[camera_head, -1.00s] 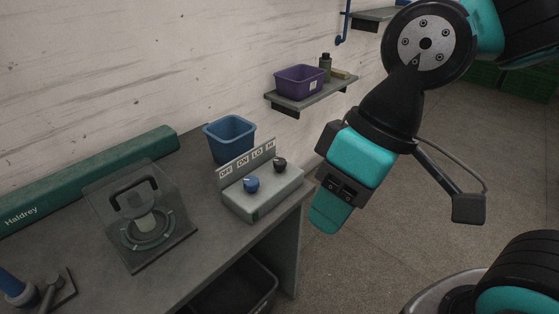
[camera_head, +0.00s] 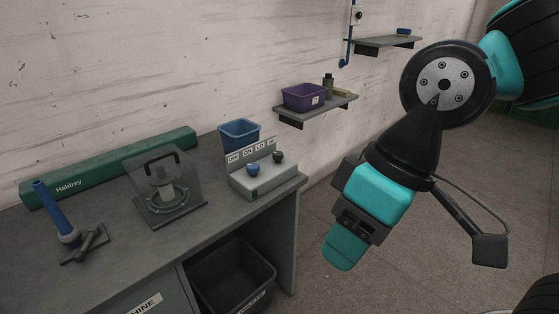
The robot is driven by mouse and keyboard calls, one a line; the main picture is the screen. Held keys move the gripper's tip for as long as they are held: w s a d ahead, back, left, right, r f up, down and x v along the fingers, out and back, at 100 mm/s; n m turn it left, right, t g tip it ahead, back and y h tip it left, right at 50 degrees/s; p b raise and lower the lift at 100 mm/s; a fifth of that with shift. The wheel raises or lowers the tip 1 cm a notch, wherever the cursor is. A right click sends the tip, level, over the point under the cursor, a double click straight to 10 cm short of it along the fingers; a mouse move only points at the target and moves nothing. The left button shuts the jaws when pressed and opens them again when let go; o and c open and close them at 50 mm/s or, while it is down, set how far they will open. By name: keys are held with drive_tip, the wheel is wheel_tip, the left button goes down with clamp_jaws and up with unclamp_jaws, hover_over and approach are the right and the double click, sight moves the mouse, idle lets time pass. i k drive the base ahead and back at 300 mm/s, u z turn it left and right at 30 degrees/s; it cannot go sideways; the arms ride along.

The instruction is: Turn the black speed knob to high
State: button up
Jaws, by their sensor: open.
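The black speed knob (camera_head: 278,157) sits on the right of a grey control box (camera_head: 264,182) near the right end of the bench. A blue knob (camera_head: 253,169) sits to its left on the same box. A label plate behind the knobs reads OFF, ON, LO and HI. The black knob's pointer setting is too small to tell. My gripper (camera_head: 340,250) hangs in the air to the right of the bench, apart from the box, pointing down. It is open, with nothing seen in it, though its far finger is hidden.
A blue bin (camera_head: 239,133) stands behind the control box. A shelf (camera_head: 317,108) with a purple bin (camera_head: 303,97) is on the wall. Floor right of the bench is clear.

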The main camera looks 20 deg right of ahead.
sight(278, 156)
drive_tip(key=u, duration=0.25)
drive_tip(key=i, duration=1.05)
drive_tip(key=z, duration=0.05)
